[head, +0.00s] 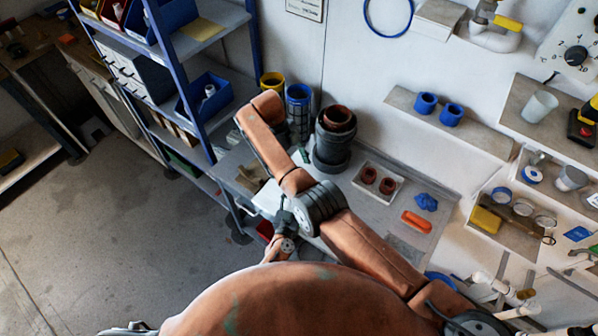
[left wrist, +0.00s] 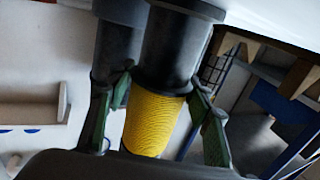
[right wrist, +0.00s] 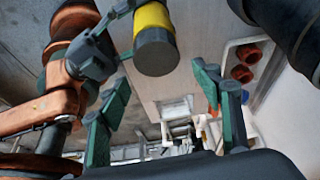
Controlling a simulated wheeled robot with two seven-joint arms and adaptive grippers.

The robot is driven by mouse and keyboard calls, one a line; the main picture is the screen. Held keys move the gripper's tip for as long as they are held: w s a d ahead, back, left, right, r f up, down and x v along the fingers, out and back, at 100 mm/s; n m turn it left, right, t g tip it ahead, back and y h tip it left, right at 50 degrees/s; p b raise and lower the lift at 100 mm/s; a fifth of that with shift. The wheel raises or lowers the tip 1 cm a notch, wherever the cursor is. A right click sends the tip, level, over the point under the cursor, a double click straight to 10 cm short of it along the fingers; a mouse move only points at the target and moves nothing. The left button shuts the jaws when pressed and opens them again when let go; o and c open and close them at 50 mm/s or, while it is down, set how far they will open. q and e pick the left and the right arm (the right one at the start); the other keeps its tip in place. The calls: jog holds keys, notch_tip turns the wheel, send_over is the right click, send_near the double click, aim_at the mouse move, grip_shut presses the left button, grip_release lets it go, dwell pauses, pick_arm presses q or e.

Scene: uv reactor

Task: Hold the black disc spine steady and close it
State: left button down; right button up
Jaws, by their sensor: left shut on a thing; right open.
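In the left wrist view, a yellow, finely ribbed stack (left wrist: 155,122) sits below a wide black body, which I take to be the black disc spine (left wrist: 172,45). My left gripper (left wrist: 162,76) is shut around it, with one finger on each side. In the right wrist view, the yellow part (right wrist: 153,17) ends in a round dark grey cap (right wrist: 156,53) beside the left gripper's fingers. My right gripper (right wrist: 163,80) is open and empty, with the cap just beyond its fingers. I cannot tell whether the spine is open or closed. The head view does not show this hold clearly.
A white tray (head: 354,179) with two brown rings lies on the bench, near a large black pot (head: 333,150), an orange piece (head: 416,222) and a blue piece (head: 426,202). A blue-framed shelf (head: 184,70) stands at the left. My arm covers part of the bench.

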jog(key=shift+r, duration=0.5)
jog(key=shift+c, duration=0.2)
